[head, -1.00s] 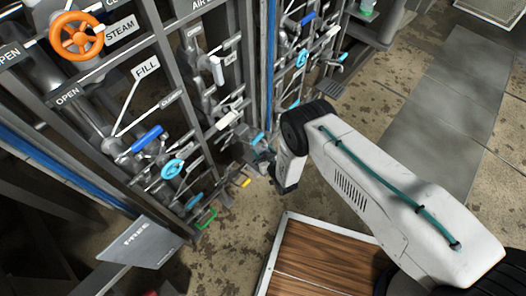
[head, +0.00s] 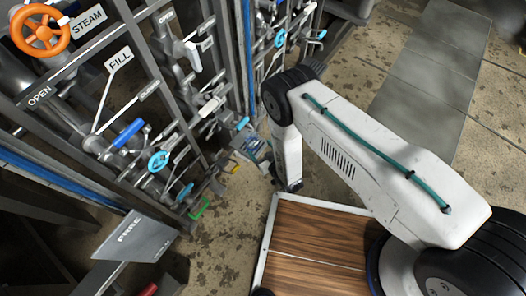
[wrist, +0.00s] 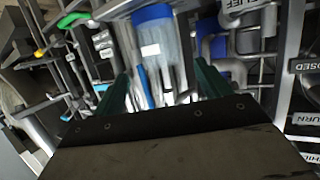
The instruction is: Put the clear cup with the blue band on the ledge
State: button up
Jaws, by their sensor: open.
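A clear cup with a blue band (wrist: 152,42) and a small white label shows at the top middle of the wrist view. It lies ahead of my gripper (wrist: 162,76), whose two green fingers stand apart on either side below it. The gripper is open, and I cannot tell whether the cup reaches between the fingertips. In the head view my gripper (head: 250,146) is small and partly hidden by my arm, close to the pipe rack. The cup is not clear there. I cannot tell which surface is the ledge.
The pipe rack has an orange wheel (head: 40,30), a blue lever (head: 129,133) and a cyan wheel (head: 158,161). A grey lettered plate (head: 140,238) juts out at lower left. A wooden deck (head: 318,238) lies below my arm. Floor at right is open.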

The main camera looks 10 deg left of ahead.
jog(key=shift+v, duration=0.8)
